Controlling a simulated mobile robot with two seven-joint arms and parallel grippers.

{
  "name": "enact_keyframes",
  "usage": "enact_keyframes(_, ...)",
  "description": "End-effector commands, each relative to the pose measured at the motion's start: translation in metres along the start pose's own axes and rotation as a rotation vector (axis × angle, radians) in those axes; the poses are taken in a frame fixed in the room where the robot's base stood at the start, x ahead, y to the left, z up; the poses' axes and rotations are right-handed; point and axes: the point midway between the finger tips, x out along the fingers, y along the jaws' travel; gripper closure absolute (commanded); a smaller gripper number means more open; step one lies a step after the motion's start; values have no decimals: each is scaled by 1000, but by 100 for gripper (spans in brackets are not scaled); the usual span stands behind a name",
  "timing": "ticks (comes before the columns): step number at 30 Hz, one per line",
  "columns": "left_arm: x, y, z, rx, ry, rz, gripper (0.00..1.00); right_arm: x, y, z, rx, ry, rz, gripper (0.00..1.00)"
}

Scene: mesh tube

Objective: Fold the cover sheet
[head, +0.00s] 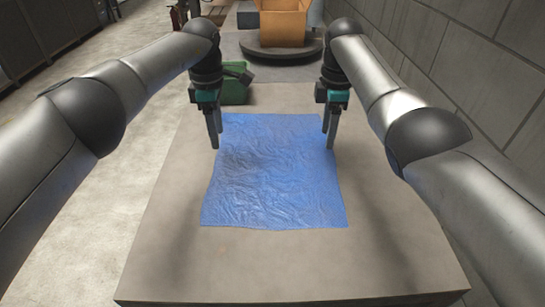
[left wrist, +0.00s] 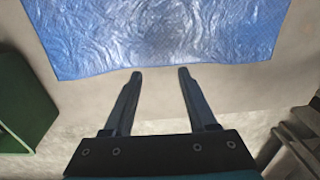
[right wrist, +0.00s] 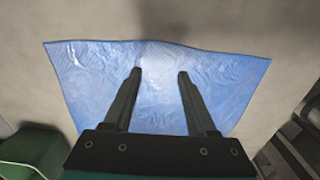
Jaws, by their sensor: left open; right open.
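A blue, wrinkled cover sheet (head: 275,180) lies spread flat and roughly square on the grey table, unfolded. My left gripper (head: 216,143) points down at the sheet's far left side. In the left wrist view its open, empty fingers (left wrist: 160,72) appear just outside an edge of the sheet (left wrist: 160,35). My right gripper (head: 329,142) points down by the sheet's far right corner. In the right wrist view its open, empty fingers (right wrist: 160,75) appear over the sheet (right wrist: 220,85). Whether any fingertip touches the sheet cannot be told.
The table (head: 300,265) is bare around the sheet, with free room at the front. A green container (head: 235,83) stands at the table's far left; green also shows in the left wrist view (left wrist: 20,105). A cardboard box (head: 283,25) sits on a round platform behind. A block wall runs along the right.

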Motion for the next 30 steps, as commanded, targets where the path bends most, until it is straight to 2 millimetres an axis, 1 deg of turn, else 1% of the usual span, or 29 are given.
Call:
enact_keyframes(1, 10, -1, 0, -1, 0, -4, 43, 10, -1, 0, 0, -1, -4, 43)
enact_keyframes(5, 32, -1, 0, -2, -2, -3, 43, 32, -1, 0, 1, -1, -4, 43)
enact_keyframes(9, 45, 0, 1, -2, -3, -1, 43, 45, 0, 0, 1, 0, -2, 43)
enact_keyframes(12, 52, 0, 1, -1, -3, -1, 43, 51, 0, 0, 1, -1, 0, 43)
enact_keyframes(28, 58, 0, 1, -1, -3, 0, 43, 59, 0, 0, 1, 0, 0, 43)
enact_keyframes(30, 57, 0, 1, -1, -3, 0, 46, 57, 0, 0, 1, 0, 0, 46)
